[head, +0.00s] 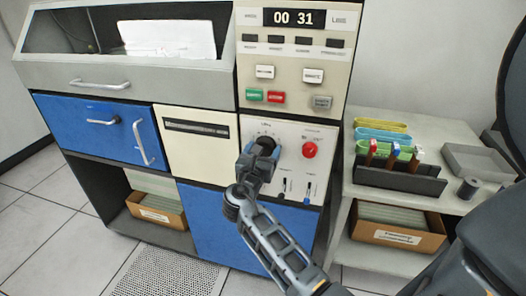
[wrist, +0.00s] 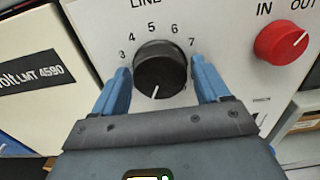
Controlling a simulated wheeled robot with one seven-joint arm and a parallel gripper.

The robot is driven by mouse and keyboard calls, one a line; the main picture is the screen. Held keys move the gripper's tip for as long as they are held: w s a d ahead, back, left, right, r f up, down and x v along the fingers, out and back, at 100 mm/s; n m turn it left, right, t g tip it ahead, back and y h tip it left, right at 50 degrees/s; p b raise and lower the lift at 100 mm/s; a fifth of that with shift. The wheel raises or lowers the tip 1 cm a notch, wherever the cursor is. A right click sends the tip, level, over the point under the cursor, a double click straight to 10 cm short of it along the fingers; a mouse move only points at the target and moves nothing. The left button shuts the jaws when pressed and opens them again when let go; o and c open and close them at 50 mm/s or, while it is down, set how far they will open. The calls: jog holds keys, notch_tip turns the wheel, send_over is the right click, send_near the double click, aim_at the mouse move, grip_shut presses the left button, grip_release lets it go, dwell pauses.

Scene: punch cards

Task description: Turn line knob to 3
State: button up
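The line knob (wrist: 160,70) is round and black, with numbers 3 to 7 showing around its upper side under the word LINE. Its white pointer mark is on the lower part of the face and points down, slightly left, away from the visible numbers. My gripper (wrist: 160,66) is open, with one blue finger on the left and one on the right of the knob. A narrow gap shows on both sides, so I see no clear contact. In the head view my gripper (head: 263,148) is at the white control panel (head: 326,137) and hides most of the knob.
A red knob (wrist: 282,41) marked IN and OUT is right of the line knob; it also shows in the head view (head: 310,149). Small levers (head: 307,190) sit below it. A side table (head: 352,198) with card racks stands to the right.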

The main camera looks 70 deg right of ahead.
jog(key=c, duration=0.7)
jog(key=shift+m, duration=0.3)
jog(key=shift+m+b, duration=5.4)
jog(key=shift+m, duration=3.1)
